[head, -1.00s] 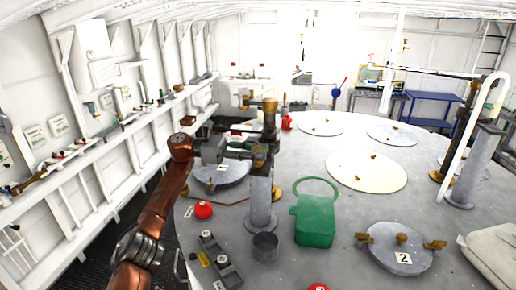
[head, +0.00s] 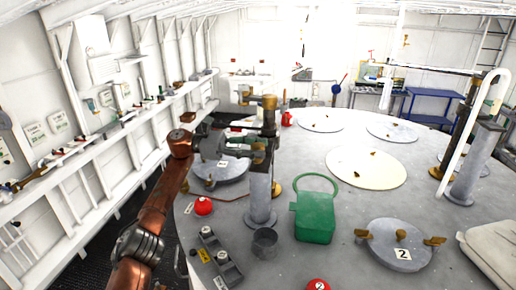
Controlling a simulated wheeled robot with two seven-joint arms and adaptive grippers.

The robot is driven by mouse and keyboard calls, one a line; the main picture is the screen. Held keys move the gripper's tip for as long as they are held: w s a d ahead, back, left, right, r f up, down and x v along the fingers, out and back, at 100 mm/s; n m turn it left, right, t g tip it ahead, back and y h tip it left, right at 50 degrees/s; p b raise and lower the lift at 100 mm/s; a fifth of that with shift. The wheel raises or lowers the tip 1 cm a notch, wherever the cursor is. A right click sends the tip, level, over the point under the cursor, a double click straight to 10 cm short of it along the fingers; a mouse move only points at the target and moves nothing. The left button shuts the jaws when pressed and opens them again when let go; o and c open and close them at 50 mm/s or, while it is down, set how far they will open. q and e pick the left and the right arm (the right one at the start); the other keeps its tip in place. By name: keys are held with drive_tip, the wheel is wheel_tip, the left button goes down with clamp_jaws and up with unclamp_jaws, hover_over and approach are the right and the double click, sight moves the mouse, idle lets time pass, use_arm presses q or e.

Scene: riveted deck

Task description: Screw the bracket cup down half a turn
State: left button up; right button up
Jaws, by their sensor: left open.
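A grey post (head: 262,199) stands on the round deck, with a dark bracket and a brass cup-shaped fitting (head: 269,102) at its top. I take this fitting to be the bracket cup, though I cannot be sure. My left gripper (head: 258,152) is at the upper part of the post, below the brass fitting. It is open; its fingers overlap the dark bracket parts, and I cannot tell whether they touch. A small open grey cup (head: 264,243) stands on the deck at the post's foot. My right gripper is not in view.
A green can (head: 315,217) with a hoop handle stands right of the post. Red balls (head: 203,206) and a grey double block (head: 222,259) lie near the left edge. Flat pale discs (head: 366,168) cover the deck behind.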

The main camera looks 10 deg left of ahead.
use_arm(q)
drive_tip(key=a, duration=0.7)
drive_tip(key=shift+s+a, duration=0.15)
drive_tip(key=shift+s, duration=0.05)
